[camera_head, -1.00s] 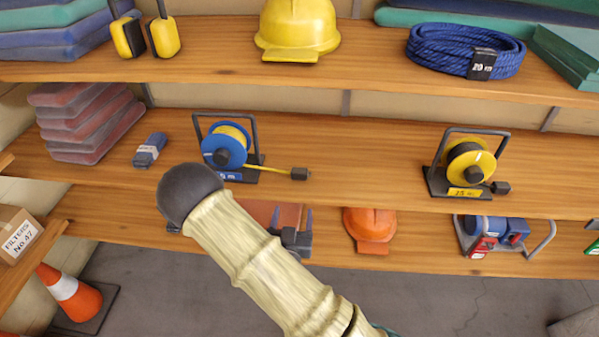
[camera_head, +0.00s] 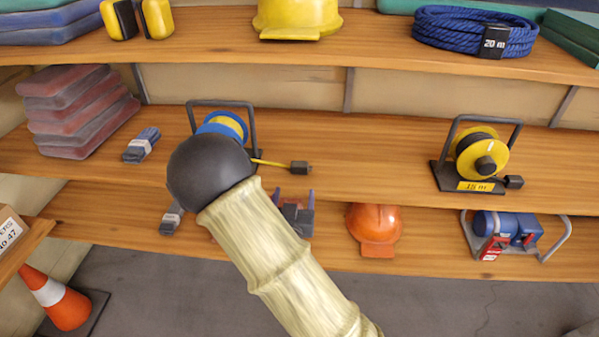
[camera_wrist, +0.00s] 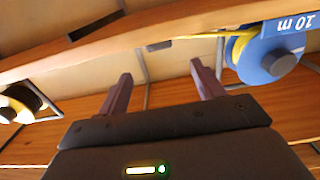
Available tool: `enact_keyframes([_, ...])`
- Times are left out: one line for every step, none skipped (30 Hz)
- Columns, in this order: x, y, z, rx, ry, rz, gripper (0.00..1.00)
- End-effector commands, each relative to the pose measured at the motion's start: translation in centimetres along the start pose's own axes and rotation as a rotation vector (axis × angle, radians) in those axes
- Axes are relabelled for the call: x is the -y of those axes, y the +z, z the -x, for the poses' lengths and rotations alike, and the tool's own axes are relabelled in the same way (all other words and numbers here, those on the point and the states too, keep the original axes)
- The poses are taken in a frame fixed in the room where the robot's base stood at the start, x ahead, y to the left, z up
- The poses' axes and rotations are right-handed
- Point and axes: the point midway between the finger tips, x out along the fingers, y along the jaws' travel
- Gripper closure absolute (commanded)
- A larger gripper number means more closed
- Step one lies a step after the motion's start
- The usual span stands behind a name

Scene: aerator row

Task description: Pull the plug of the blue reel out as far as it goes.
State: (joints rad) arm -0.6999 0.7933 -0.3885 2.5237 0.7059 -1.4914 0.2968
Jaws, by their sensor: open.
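The blue reel (camera_head: 232,118) stands in a dark frame on the middle shelf, partly hidden behind my arm in the head view. A short yellow cable (camera_head: 270,162) runs right from it to a dark plug (camera_head: 300,167) above the shelf's front part. My gripper (camera_head: 296,194) is open and empty, just below the plug in the head view, partly behind my arm. In the wrist view, which is upside down, the plug (camera_wrist: 158,45) lies beyond and between the two spread fingers (camera_wrist: 163,76), apart from them. The blue reel (camera_wrist: 265,55) with its 10 m label is at right there.
A yellow and black reel (camera_head: 480,155) with its own plug (camera_head: 514,182) stands right on the same shelf. An orange helmet (camera_head: 373,228) sits on the lower shelf, right of my gripper. The middle shelf (camera_head: 370,175) is clear between the plug and the yellow reel.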

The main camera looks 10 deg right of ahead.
Motion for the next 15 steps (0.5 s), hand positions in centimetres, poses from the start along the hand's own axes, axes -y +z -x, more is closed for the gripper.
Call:
enact_keyframes([0.0,0.4,-0.3,-0.004,0.0,-0.004,0.33])
enact_keyframes([0.0,0.4,-0.4,-0.004,0.0,-0.004,0.33])
enact_keyframes([0.0,0.4,-0.6,-0.003,0.0,-0.003,0.33])
enact_keyframes([-0.1,0.4,-0.7,-0.003,0.0,-0.003,0.33])
enact_keyframes([-0.1,0.3,-0.8,-0.004,0.0,-0.004,0.33])
enact_keyframes([-0.1,0.4,-1.0,-0.003,-0.001,-0.002,0.33])
enact_keyframes([-0.1,0.4,-1.1,-0.003,-0.001,-0.001,0.33])
enact_keyframes([-0.1,0.3,-1.2,-0.004,-0.001,-0.002,0.33])
enact_keyframes([-0.2,0.1,-1.8,-0.004,0.0,-0.001,0.33])
enact_keyframes([-0.2,-0.1,-2.4,-0.003,0.002,0.0,0.33])
enact_keyframes([-0.2,-0.1,-3.0,-0.003,0.001,0.0,0.33])
enact_keyframes([-0.2,-0.1,-3.7,-0.004,0.0,0.001,0.33])
enact_keyframes([-0.2,-0.1,-4.2,-0.003,0.001,0.002,0.33])
enact_keyframes([-0.2,-0.1,-4.8,-0.004,0.0,0.002,0.33])
enact_keyframes([-0.2,-0.1,-5.5,-0.002,0.001,0.002,0.33])
